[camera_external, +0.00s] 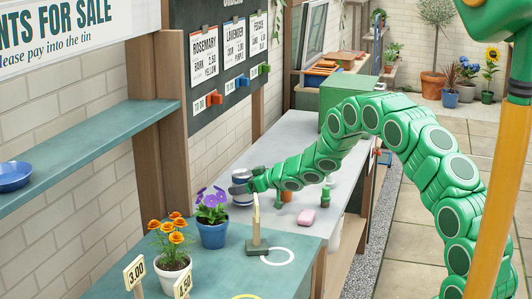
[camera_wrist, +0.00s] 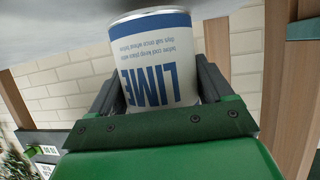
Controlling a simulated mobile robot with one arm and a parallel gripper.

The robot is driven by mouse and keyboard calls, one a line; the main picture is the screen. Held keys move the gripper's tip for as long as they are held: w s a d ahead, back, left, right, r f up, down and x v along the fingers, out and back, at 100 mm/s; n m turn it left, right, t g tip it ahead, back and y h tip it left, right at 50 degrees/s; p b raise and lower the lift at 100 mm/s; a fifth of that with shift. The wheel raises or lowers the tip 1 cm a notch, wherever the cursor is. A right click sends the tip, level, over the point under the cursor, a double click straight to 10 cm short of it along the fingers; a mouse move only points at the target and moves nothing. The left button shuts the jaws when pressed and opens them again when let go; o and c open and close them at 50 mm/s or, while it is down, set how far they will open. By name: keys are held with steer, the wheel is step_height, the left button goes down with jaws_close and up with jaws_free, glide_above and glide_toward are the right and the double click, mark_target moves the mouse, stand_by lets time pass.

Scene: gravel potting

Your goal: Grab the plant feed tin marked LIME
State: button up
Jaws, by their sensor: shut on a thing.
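The plant feed tin (camera_wrist: 158,65) fills the middle of the wrist view. In the external view my gripper (camera_external: 246,186) is at the tin (camera_external: 242,199) over the grey worktop, behind the potted purple flower. I cannot tell there whether the tin touches the worktop.
A purple flower in a blue pot (camera_external: 213,233) and an orange flower in a white pot (camera_external: 173,276) stand in front.

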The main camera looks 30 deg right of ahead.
steer(key=s+d+r, duration=0.2)
steer(key=s+r, duration=0.9)
steer(key=s, duration=0.2)
steer(key=shift+s+d+r, duration=0.15)
steer(key=shift+s+d, duration=0.2)
